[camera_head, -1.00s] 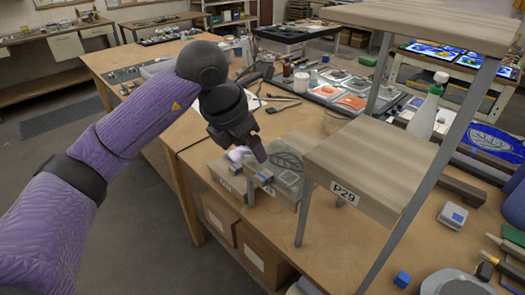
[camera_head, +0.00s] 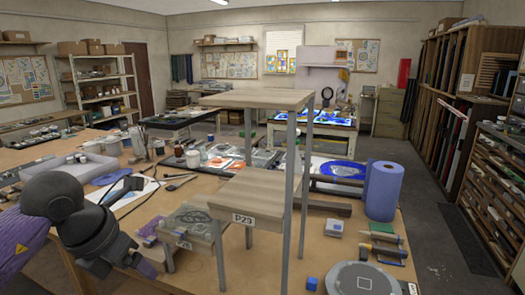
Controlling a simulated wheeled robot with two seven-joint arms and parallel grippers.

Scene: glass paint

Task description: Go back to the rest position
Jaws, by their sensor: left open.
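My left arm comes in at the lower left, purple with dark joints. My left gripper (camera_head: 143,266) points down and right beside the front of the workbench (camera_head: 205,278). It is open, and I see nothing held in it; its fingers are small and partly hidden by its dark body. It is left of the low stand with the leaf-patterned plate (camera_head: 188,222), apart from it as far as I can tell. My right gripper is not in view.
A tiered wooden stand labelled P29 (camera_head: 262,205) rises mid-bench on metal legs.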

